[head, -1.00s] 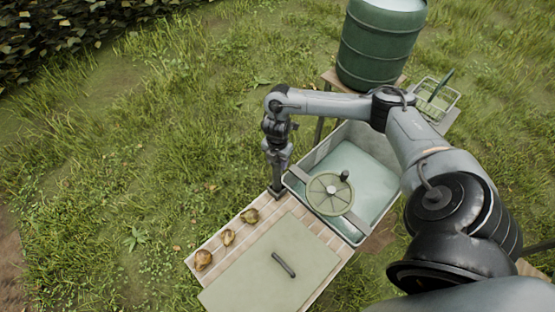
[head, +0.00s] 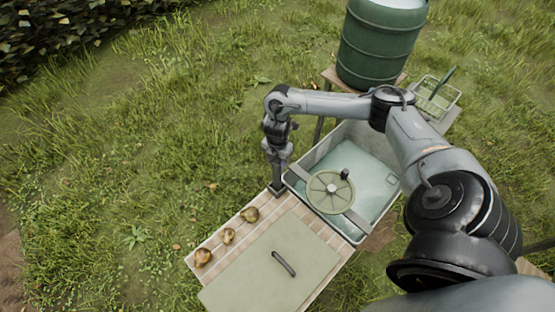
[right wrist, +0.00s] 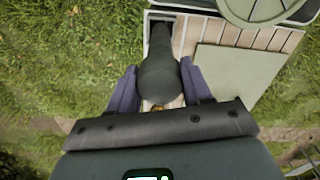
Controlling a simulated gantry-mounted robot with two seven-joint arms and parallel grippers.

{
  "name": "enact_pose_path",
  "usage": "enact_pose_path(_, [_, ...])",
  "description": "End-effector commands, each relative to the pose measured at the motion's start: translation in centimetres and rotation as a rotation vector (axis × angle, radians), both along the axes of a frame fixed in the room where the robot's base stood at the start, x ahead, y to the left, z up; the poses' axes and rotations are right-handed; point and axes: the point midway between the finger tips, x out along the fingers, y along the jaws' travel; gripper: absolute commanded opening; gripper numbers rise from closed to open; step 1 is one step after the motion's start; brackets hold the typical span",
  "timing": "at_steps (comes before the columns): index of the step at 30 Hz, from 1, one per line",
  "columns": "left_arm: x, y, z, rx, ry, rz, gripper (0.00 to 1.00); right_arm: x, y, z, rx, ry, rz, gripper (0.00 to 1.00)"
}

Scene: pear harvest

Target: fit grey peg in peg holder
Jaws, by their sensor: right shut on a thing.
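My right gripper (head: 278,182) is over the far end of the slatted bench, beside the tub. In the right wrist view its two fingers (right wrist: 159,76) are shut on a dark grey peg (right wrist: 161,66) with a rounded, thicker near end. The peg's narrower far end reaches to a pale-rimmed dark square, which looks like the peg holder (right wrist: 150,17), at the bench's end. I cannot tell how deep the tip sits in it. My left gripper is out of view.
Three brown pears (head: 228,236) lie on the slats (head: 191,262), left of a flat green board (head: 250,285) with a dark handle (head: 284,263). A tub (head: 377,157) with a green crank wheel (head: 322,201) stands beside the bench. A green barrel (head: 378,50) and wire basket (head: 452,97) are behind.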

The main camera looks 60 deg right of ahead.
Motion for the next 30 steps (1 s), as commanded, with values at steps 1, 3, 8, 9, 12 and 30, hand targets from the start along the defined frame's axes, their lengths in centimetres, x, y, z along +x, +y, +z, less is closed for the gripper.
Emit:
enact_pose_path(1, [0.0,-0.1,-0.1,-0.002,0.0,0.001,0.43,0.0,0.0,-0.2,0.0,-0.001,0.0,0.0])
enact_pose_path(3, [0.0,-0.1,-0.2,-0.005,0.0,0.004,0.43,0.0,0.0,-0.4,0.0,0.0,0.0,0.0])
enact_pose_path(8, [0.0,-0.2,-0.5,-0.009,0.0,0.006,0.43,0.0,0.0,-0.9,0.0,0.0,0.0,0.0])
enact_pose_path(9, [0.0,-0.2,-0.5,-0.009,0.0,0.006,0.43,0.0,0.0,-1.0,0.0,0.0,0.0,0.0])
enact_pose_path(12, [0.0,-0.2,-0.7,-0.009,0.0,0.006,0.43,0.0,0.0,-1.3,0.0,0.0,0.0,0.0])
enact_pose_path(30, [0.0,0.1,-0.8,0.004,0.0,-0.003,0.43,0.0,0.0,-1.5,0.0,-0.001,0.0,0.0])
